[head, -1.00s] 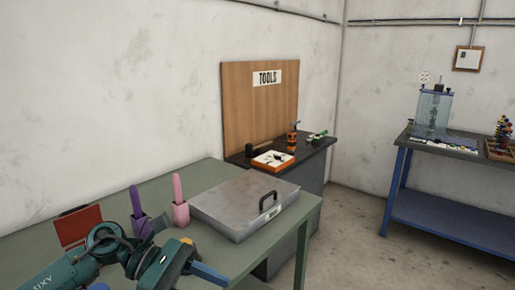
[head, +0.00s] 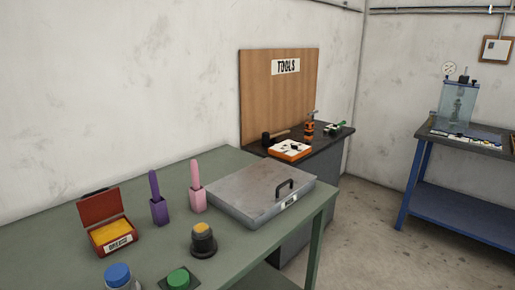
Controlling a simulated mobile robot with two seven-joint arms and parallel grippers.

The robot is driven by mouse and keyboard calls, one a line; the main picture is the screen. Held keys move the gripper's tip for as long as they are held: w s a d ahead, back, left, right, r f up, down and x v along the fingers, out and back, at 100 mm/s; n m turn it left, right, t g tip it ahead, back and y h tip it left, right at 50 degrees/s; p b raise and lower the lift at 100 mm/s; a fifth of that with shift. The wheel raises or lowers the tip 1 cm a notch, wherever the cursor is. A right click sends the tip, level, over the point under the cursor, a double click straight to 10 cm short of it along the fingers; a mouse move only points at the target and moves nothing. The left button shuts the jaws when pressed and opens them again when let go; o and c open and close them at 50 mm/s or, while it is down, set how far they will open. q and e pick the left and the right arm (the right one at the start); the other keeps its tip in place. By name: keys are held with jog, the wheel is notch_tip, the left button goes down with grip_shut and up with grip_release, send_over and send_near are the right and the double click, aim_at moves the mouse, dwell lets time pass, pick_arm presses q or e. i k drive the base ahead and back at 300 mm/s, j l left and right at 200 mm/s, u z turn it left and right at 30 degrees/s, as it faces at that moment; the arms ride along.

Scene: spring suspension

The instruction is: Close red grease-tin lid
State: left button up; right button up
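The red grease tin (head: 110,238) sits on the green table (head: 255,233) at the left. Its red lid (head: 101,206) stands open, tilted up at the back, and yellow grease shows inside. A white label is on the tin's front. Neither of my grippers shows in the head view now.
A purple holder (head: 158,208) and a pink holder (head: 197,199) stand right of the tin. A grey metal case (head: 262,193) lies farther right. A black pot with a yellow top (head: 203,240), a blue-capped jar (head: 118,275) and a green-topped item (head: 178,279) are in front.

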aim_at(94, 207)
jog(key=u, duration=1.2)
